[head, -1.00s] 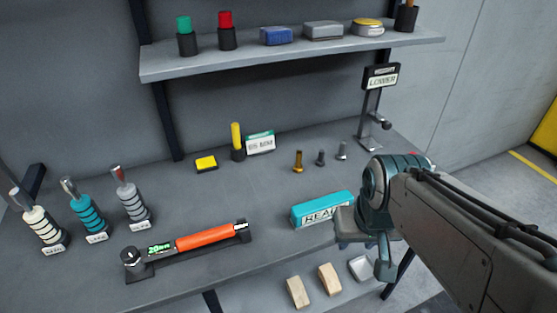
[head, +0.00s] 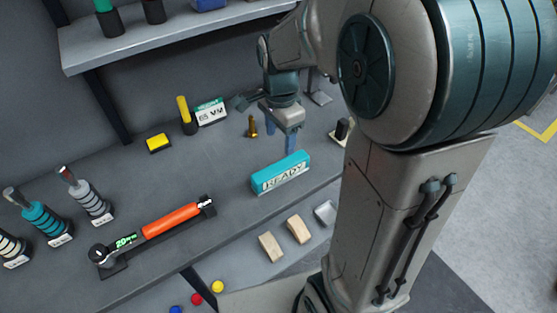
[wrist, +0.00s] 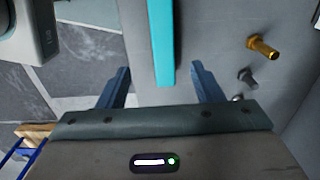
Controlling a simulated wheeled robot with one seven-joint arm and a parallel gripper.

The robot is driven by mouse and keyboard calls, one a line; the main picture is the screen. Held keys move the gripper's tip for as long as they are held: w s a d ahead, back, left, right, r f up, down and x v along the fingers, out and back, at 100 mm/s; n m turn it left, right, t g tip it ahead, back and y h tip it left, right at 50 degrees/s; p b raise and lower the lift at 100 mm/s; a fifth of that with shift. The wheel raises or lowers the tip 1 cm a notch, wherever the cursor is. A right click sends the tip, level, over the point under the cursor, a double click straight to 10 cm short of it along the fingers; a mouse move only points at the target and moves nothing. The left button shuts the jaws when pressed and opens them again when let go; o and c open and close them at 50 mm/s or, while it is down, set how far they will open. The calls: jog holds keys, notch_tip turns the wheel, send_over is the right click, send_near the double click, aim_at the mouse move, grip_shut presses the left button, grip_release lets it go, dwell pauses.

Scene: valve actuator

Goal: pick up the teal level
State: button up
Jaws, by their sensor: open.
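My gripper (head: 280,136) is open and empty, pointing down just above and behind the level in the head view. In the wrist view the teal level (wrist: 161,42) runs down between the two blue fingers of my gripper (wrist: 161,82), with a gap on both sides. How far the fingertips are above it is hard to tell.
A brass bolt (head: 252,127) and a grey bolt (wrist: 247,77) stand near the level. An orange torque wrench (head: 170,221) lies to the left. Wooden blocks (head: 271,246) are on a lower shelf. The shelf above (head: 170,35) holds several items.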

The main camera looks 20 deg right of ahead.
aim_at(281, 165)
notch_tip(281, 165, down, 8)
jog(key=shift+w+f, duration=0.1)
jog(key=shift+f, duration=0.15)
jog(key=shift+w+d+f+p, duration=0.15)
jog(key=shift+f+p, duration=0.15)
jog(key=shift+f, duration=1)
jog(key=shift+w+d+f+p, duration=0.15)
jog(key=shift+f+p, duration=0.1)
jog(key=shift+f, duration=1)
jog(key=c, duration=1.3)
